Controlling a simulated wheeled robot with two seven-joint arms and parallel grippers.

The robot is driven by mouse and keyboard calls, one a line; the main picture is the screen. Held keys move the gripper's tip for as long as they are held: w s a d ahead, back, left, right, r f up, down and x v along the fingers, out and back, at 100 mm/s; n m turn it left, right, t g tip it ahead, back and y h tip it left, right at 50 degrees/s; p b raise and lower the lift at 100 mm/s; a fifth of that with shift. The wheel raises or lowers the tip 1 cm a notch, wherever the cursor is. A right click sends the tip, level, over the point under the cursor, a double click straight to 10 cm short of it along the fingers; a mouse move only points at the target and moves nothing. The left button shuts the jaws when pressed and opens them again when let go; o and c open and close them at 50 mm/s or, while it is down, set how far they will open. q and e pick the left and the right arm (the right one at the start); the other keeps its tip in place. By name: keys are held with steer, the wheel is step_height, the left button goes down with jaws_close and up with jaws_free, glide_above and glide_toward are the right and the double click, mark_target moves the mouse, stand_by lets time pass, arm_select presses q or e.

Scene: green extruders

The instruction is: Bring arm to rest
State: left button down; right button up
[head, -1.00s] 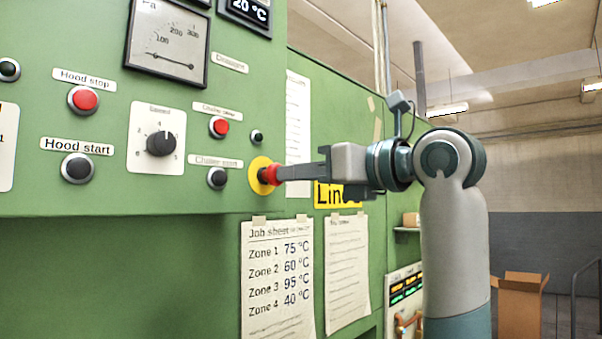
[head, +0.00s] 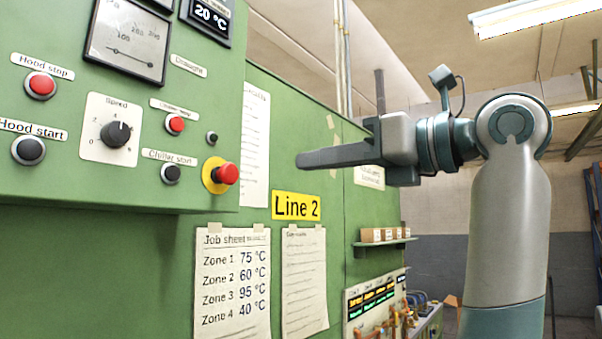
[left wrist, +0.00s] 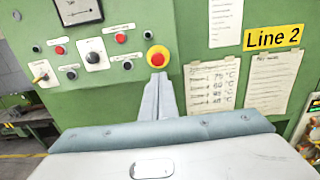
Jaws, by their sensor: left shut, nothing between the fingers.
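My left gripper (head: 305,160) is shut and empty in the head view. It points left, in front of the green panel, to the right of and slightly above the red mushroom button (head: 226,173) on its yellow ring, clear of it. In the left wrist view the shut fingers (left wrist: 160,90) reach up the picture to just below the red button (left wrist: 157,58). My arm stands at the right of the head view. My right gripper is not in view.
The green cabinet fills the left, with a hood stop button (head: 41,85), a speed knob (head: 116,133) and a gauge (head: 127,42). Job sheets (head: 231,280) hang below, near a Line 2 sign (head: 296,206). A shelf with small boxes (head: 385,235) is farther back.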

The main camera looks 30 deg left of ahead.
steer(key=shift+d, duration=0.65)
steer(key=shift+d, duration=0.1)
